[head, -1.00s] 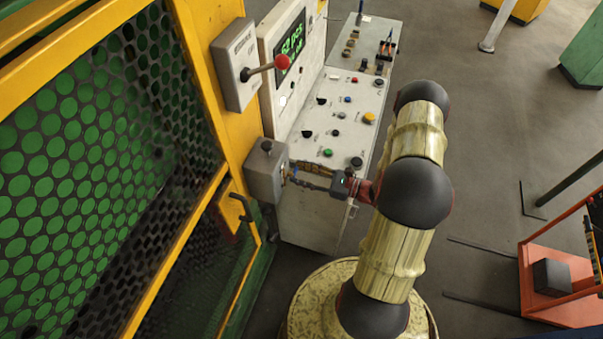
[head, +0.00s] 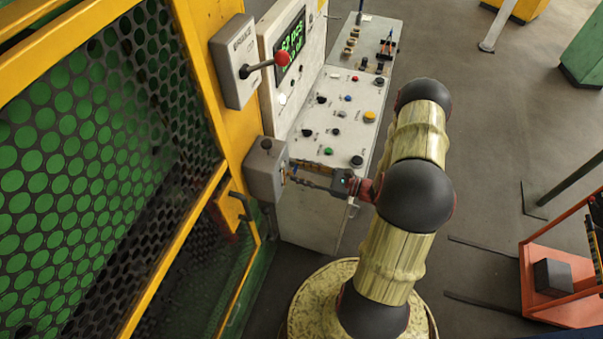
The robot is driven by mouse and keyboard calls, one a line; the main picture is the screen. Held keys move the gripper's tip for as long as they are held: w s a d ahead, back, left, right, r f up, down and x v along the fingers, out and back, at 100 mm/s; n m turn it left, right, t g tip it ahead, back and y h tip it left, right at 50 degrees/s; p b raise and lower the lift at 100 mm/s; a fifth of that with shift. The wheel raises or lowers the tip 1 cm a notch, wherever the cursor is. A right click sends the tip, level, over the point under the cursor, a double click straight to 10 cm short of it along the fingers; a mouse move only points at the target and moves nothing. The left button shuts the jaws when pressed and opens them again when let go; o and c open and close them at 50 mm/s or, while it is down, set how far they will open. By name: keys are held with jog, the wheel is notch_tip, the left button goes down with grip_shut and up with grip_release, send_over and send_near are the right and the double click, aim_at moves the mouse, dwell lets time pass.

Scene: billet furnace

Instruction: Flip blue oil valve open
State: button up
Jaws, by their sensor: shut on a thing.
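A grey box (head: 265,172) with a dark knob on top is fixed to the yellow frame, left of the control desk. My gripper (head: 291,177) reaches in from the right, with its fingertips at the small fitting on the box's right face. It is shut on a small part there, which I take to be the blue oil valve. The fingers and the small picture size mostly hide the valve. Its blue colour and the angle of its handle cannot be made out clearly.
Above is a grey box (head: 236,62) with a red-knobbed lever (head: 281,58). The control desk (head: 318,185) with several buttons stands just behind my gripper.

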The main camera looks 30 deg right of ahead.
jog(key=n+b, duration=0.3)
jog(key=n, duration=0.1)
jog(key=shift+a+r, duration=0.1)
jog(key=shift+r, duration=0.05)
jog(key=n+b, duration=0.1)
jog(key=n, duration=0.1)
jog(key=n+b, duration=0.1)
jog(key=n, duration=0.1)
jog(key=shift+s+a+r+b, duration=0.1)
jog(key=shift+s+a+b, duration=0.05)
jog(key=shift+b, duration=0.2)
jog(key=n+b, duration=0.4)
jog(key=shift+s+a+r, duration=0.1)
jog(key=shift+s+a, duration=0.1)
jog(key=n+b, duration=0.4)
jog(key=shift+s+a+r, duration=0.1)
jog(key=shift+s+a, duration=0.05)
jog(key=shift+a, duration=0.1)
jog(key=shift+n, duration=0.3)
jog(key=o, duration=1.2)
jog(key=shift+c, duration=0.2)
jog(key=shift+s+d+r, duration=0.1)
